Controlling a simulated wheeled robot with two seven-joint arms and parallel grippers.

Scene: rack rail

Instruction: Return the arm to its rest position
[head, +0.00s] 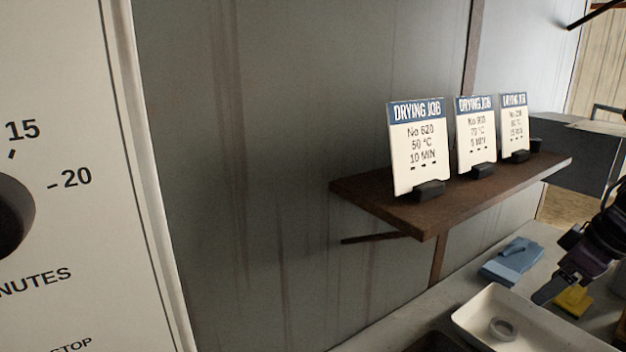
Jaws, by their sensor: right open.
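My right gripper (552,288) comes in from the right edge, pointing down and to the left. It is open, with nothing seen between its fingers. In the picture its fingertips lie beside the far right rim of a white tray (478,312); I cannot tell how high above the counter they are. My left gripper is out of view.
A dark shelf (455,212) on the wall holds three drying job cards (417,148) in black stands. A grey ring (502,329) lies in the tray. A blue cloth-like item (512,261) and a yellow one (573,301) lie nearby. A white dial panel (75,120) fills the left.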

